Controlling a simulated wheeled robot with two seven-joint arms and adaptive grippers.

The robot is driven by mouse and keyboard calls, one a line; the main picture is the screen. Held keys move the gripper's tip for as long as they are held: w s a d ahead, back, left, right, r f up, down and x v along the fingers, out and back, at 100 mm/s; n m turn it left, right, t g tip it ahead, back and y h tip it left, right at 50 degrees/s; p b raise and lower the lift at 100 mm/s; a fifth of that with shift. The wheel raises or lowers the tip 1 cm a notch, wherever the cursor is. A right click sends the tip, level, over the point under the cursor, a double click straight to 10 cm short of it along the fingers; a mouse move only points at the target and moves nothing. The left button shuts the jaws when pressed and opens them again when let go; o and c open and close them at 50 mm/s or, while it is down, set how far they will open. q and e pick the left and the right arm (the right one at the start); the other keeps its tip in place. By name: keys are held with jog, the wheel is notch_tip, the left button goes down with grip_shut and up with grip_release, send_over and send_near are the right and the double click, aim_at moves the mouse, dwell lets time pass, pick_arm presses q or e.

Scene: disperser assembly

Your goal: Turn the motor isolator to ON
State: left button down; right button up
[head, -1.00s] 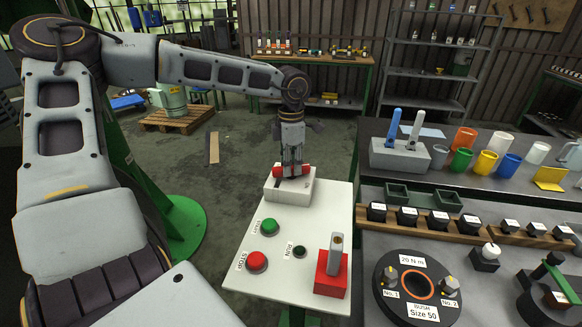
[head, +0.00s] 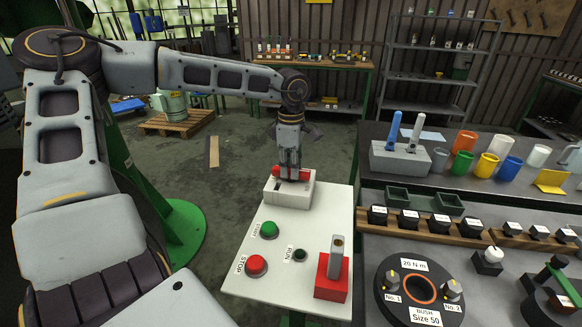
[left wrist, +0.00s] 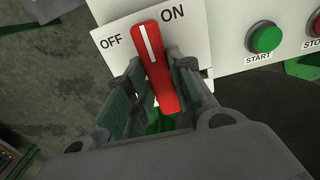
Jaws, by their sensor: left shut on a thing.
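The motor isolator is a white box (head: 290,193) with a red handle on top, at the far end of the white panel in the head view. In the left wrist view, the red handle (left wrist: 157,60) has a white line that points between the OFF label and the ON label. My left gripper (head: 290,172) is above the box, shut on the handle. Its fingers (left wrist: 160,88) lie on both sides of the handle in the left wrist view. My right gripper is not in view.
The panel (head: 240,290) also carries a green START button (head: 269,230), a red STOP button (head: 256,265), a dark RUN lamp (head: 299,255) and a red block with a grey lever (head: 333,275). A crowded workbench (head: 465,190) stands to the right.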

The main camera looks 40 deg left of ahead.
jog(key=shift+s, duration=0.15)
pick_arm(q)
jog(key=c, duration=1.2)
grip_release()
jog(key=shift+c, duration=0.2)
jog(key=shift+r, duration=0.75)
notch_tip(320, 180, up, 11)
jog(key=shift+f, duration=0.2)
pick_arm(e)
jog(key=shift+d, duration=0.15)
pick_arm(q)
jog(key=shift+r, duration=0.1)
notch_tip(320, 180, up, 21)
jog(key=p, duration=2.1)
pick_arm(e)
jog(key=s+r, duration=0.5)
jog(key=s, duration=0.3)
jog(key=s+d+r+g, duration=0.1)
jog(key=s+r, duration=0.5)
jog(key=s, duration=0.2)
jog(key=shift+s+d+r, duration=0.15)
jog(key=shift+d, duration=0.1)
